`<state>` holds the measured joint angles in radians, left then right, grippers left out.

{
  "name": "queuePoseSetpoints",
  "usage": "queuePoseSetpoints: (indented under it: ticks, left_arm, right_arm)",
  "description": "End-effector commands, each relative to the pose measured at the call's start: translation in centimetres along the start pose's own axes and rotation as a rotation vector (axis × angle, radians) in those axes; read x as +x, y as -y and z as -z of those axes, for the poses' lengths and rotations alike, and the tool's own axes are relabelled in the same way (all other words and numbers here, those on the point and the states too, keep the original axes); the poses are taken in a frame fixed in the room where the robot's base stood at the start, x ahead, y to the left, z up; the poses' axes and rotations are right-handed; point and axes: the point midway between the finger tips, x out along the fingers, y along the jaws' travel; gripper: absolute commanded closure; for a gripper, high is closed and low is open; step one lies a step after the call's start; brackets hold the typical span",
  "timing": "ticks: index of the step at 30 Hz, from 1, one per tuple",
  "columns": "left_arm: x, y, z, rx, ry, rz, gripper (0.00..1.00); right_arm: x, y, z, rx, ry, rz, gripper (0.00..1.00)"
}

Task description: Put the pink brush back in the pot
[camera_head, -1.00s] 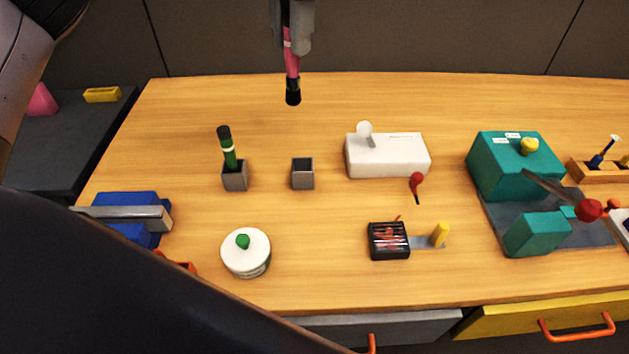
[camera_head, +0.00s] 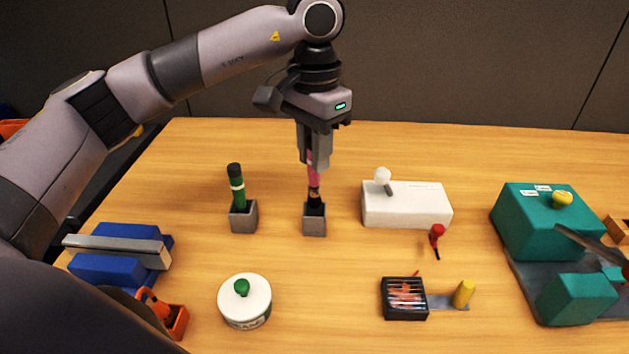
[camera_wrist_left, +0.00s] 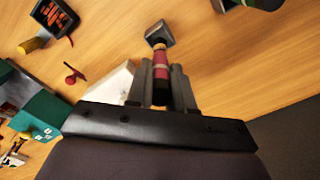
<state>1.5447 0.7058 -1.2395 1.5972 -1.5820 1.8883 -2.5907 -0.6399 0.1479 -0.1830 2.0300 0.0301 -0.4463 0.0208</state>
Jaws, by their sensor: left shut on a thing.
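The pink brush (camera_head: 313,172) hangs upright from my left gripper (camera_head: 314,162), which is shut on its upper part. The brush's dark lower end is at the mouth of the small grey square pot (camera_head: 314,226). I cannot tell how far inside it reaches. In the left wrist view the brush (camera_wrist_left: 160,68) lies between the fingers (camera_wrist_left: 161,88) and points at the pot (camera_wrist_left: 158,32). My right gripper is not in view.
A similar grey pot (camera_head: 244,220) with a green brush (camera_head: 237,188) stands to the left. A white box with a lever (camera_head: 408,207) is close on the right. A white round jar (camera_head: 245,303) and a black grill box (camera_head: 404,300) stand nearer.

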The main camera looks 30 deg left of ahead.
Motion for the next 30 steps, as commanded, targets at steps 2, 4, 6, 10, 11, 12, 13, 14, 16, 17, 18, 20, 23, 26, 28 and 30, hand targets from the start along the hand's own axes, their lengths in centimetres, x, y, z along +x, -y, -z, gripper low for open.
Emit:
queuePoseSetpoints:
  ticks: [2,4,6,10,11,12,13,14,16,17,18,20,23,26,28,30]
  left_arm:
    - [0.8,0.0,0.0,-0.001,0.000,0.000,1.00]
    - [1.1,0.0,0.0,-0.001,0.000,0.001,1.00]
    - [1.6,0.0,0.0,-0.001,0.000,0.000,1.00]
    - [3.5,0.0,0.0,-0.001,0.003,0.000,1.00]
    - [4.0,0.0,0.0,-0.001,0.002,0.000,1.00]
    - [4.6,0.0,0.0,-0.001,0.002,0.001,1.00]
    - [5.0,0.0,0.0,-0.001,0.002,0.000,1.00]
    - [5.2,0.0,0.0,-0.001,0.000,0.000,1.00]
    - [5.3,0.0,0.0,-0.001,-0.002,0.000,1.00]
    - [5.3,0.0,0.0,-0.001,-0.002,0.000,1.00]
    - [5.3,0.0,0.1,-0.001,-0.002,0.000,1.00]
    - [5.3,0.0,0.1,-0.001,-0.002,0.000,1.00]
    - [5.4,0.0,0.0,-0.001,-0.001,0.000,1.00]
    - [5.7,0.0,0.1,-0.001,-0.001,0.000,0.75]
    - [5.6,0.0,0.1,-0.001,-0.001,0.000,0.53]
    - [5.6,0.0,0.1,-0.001,-0.001,0.000,0.53]
  right_arm:
    - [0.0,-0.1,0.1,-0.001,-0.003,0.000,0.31]
    - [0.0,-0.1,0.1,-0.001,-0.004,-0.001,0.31]
    - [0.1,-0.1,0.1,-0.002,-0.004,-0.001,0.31]
    - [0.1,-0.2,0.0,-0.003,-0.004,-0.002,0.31]
    - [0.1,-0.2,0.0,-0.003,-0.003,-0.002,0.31]
    - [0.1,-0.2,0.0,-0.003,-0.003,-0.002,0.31]
    - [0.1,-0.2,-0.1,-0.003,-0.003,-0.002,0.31]
    - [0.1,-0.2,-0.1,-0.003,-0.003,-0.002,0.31]
    - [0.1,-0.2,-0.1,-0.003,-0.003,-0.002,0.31]
    - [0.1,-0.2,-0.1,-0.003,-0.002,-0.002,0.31]
    - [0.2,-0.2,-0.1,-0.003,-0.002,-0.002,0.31]
    - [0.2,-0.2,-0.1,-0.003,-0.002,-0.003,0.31]
    - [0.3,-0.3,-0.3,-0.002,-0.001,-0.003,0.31]
    - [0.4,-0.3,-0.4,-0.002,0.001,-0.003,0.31]
    - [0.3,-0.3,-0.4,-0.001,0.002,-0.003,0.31]
    - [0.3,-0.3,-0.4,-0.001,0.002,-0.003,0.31]
